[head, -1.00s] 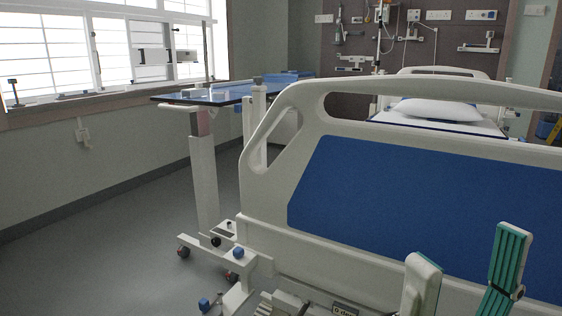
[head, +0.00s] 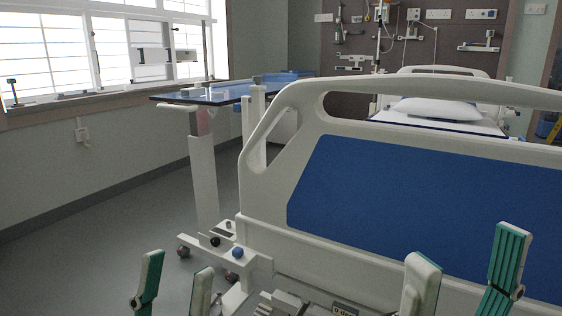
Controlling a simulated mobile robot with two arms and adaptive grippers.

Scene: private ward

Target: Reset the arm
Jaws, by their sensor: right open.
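My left gripper (head: 179,264) shows at the bottom left of the head view, left of the bed's footboard and over the floor. Its two fingers point up and stand apart, with nothing between them; a teal pad shows on the left finger. My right gripper (head: 466,245) is at the bottom right, in front of the footboard's blue panel (head: 420,195). Its fingers are wide apart and empty, with a teal ribbed pad on the right finger. The lower parts of both grippers and the arms are cut off by the bottom edge.
A hospital bed with a white footboard (head: 262,195) stands close in front, with a pillow (head: 437,109) at its far end. An overbed table (head: 205,95) on a wheeled base stands left of it. The floor (head: 95,255) at the left is clear, below the window (head: 50,50).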

